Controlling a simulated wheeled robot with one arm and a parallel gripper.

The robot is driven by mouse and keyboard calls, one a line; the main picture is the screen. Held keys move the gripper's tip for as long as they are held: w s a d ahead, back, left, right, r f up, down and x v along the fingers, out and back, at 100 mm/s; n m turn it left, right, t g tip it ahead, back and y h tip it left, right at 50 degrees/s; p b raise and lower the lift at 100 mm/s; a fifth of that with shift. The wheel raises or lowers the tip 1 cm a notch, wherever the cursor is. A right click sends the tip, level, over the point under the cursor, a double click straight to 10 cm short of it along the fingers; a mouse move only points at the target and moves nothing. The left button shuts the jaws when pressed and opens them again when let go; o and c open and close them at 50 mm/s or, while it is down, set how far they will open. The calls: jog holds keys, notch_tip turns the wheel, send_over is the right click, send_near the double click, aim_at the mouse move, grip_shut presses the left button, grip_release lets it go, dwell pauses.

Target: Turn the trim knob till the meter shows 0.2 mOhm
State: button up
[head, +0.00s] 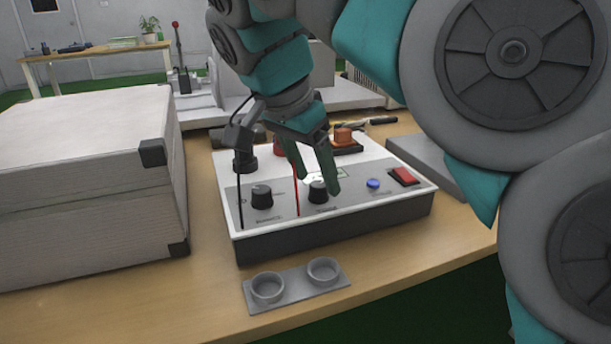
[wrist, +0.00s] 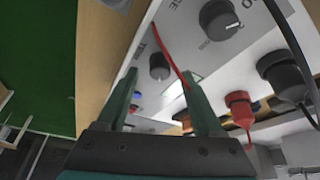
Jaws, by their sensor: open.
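The grey-white meter box (head: 290,232) stands on the wooden table. The small dark trim knob (head: 318,194) is on its sloped front panel, right of a larger dark knob (head: 262,198). My gripper (head: 319,184) points down at the trim knob with fingers apart. In the wrist view the trim knob (wrist: 160,66) appears between the open fingertips (wrist: 159,75); I cannot tell whether either touches it. The larger knob (wrist: 218,20) is off to the side. The meter's display (head: 340,173) is partly hidden behind my fingers, and its reading is not legible.
A red lead (wrist: 172,55) crosses the panel close to one finger. A dark plug (head: 243,162) with a cable stands at the box's left. A red switch (head: 403,176) and blue button (head: 373,184) are right. A two-cup tray (head: 296,290) lies in front; a white case (head: 80,215) is left.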

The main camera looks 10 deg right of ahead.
jog(key=shift+w+d+f, duration=0.2)
jog(key=shift+f, duration=0.45)
grip_shut()
